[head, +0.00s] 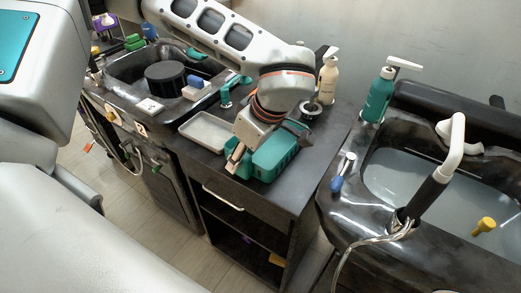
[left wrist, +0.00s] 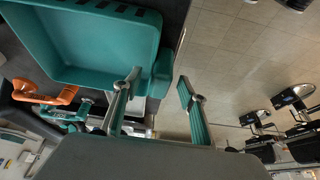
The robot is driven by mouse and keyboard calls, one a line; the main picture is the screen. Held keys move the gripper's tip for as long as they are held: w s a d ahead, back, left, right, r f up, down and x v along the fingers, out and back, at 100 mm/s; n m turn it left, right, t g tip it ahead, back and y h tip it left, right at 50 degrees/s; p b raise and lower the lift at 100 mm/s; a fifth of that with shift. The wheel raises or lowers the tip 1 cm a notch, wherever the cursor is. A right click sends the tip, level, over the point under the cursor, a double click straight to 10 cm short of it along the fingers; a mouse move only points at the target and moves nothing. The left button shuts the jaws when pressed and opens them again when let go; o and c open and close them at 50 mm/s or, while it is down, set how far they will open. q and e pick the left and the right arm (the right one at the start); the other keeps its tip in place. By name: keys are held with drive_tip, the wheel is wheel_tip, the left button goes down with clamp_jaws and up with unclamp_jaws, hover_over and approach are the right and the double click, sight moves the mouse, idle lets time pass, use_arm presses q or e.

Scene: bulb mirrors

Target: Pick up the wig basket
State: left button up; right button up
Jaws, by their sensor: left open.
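The wig basket looks to be the teal, open-topped basket (head: 277,154) on the dark counter in the middle of the head view. In the left wrist view the basket (left wrist: 95,45) fills the upper left, with its hollow inside showing. My left gripper (head: 237,158) is open at the basket's near left end. In the left wrist view the open left gripper (left wrist: 160,92) has one finger over the basket side and the other outside it, with the basket's end lug between them. I cannot tell whether either finger touches. My right gripper is not in view.
A pale tray (head: 207,132) lies left of the basket. A cream pump bottle (head: 328,80) stands behind it, and a teal pump bottle (head: 378,97) stands farther right. A basin with a black-and-white sprayer (head: 440,175) is at right. A black round tub (head: 165,76) sits at the left sink.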

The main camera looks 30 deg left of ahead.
use_arm(q)
drive_tip(key=shift+x, duration=1.15)
drive_tip(key=c, duration=0.3)
clamp_jaws()
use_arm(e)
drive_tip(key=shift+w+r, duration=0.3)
use_arm(q)
drive_tip(key=shift+r, duration=0.15)
